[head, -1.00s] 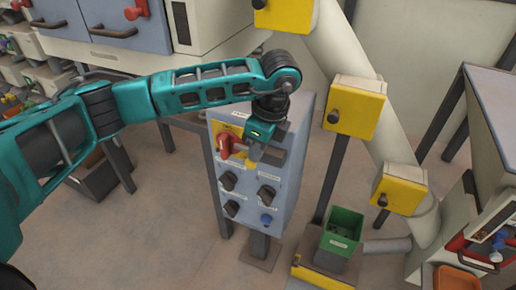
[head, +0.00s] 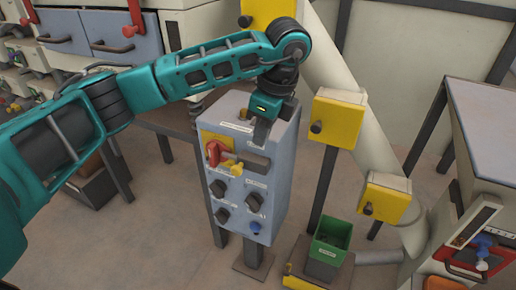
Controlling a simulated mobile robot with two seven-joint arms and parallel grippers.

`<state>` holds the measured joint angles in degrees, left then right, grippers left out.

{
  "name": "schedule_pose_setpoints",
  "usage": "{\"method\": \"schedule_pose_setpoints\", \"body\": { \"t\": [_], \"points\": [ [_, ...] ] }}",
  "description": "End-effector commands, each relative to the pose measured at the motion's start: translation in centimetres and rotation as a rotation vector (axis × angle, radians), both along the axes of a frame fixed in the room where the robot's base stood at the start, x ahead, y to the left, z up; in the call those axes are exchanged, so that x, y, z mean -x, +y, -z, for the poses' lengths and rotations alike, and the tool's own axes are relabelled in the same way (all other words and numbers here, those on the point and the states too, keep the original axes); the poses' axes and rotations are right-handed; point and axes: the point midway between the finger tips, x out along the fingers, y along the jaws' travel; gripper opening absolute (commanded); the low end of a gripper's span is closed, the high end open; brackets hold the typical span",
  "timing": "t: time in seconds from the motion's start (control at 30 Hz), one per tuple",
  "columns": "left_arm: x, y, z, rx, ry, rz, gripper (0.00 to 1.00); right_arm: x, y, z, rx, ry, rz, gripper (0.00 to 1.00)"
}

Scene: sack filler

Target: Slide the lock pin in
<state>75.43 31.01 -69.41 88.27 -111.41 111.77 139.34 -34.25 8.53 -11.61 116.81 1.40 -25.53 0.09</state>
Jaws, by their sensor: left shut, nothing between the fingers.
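The grey control box (head: 277,185) stands on a post in the middle of the head view. On its front are a red handle (head: 213,153) over a yellow plate and a small yellow knob (head: 237,169), which may be the lock pin. The knob is at the lower right of the handle. My left gripper (head: 261,136) is shut and empty, pointing down at the upper front of the box, above and right of the knob. It appears apart from the knob. My right gripper is not in view.
Black knobs (head: 218,188) and a blue button (head: 255,228) are lower on the box. To its right are a slanting pale pipe with yellow boxes (head: 338,120) and a green bin (head: 331,236). A grey cabinet (head: 490,130) is at far right. Open floor lies at lower left.

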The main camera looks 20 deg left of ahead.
Motion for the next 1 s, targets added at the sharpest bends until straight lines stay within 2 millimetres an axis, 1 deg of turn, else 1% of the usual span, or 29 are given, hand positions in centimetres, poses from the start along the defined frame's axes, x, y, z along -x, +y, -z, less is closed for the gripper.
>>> {"method": "schedule_pose_setpoints", "body": {
  "t": [0.03, 0.1, 0.23, 0.4, 0.73, 0.8, 0.87, 0.93, 0.97, 1.0],
  "points": [
    [0.0, -0.2, -0.9, 0.000, -0.002, 0.001, 0.00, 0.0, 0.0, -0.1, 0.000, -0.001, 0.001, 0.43],
    [0.0, -0.4, -1.7, 0.002, -0.001, 0.001, 0.00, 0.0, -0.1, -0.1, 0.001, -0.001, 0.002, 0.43],
    [0.0, -0.6, -2.6, 0.000, 0.000, 0.002, 0.00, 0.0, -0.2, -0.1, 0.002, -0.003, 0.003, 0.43],
    [0.0, -0.7, -2.9, 0.000, 0.000, 0.001, 0.00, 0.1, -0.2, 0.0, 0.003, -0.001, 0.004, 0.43],
    [0.0, -0.7, -2.8, 0.000, 0.001, 0.001, 0.00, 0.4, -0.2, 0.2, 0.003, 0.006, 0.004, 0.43],
    [0.2, -0.9, -2.6, 0.012, 0.008, 0.013, 0.00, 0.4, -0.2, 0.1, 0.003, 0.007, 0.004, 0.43],
    [0.5, -1.8, -1.9, 0.050, 0.029, 0.047, 0.00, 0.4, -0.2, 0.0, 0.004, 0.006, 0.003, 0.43],
    [1.4, -3.8, -0.5, 0.143, 0.073, 0.128, 0.00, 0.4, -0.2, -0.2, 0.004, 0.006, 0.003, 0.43],
    [2.0, -5.0, 0.3, 0.201, 0.098, 0.177, 0.00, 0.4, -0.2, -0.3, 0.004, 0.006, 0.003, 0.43],
    [3.0, -7.0, 1.2, 0.299, 0.132, 0.251, 0.00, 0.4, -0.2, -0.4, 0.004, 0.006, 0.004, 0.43]
  ]
}}
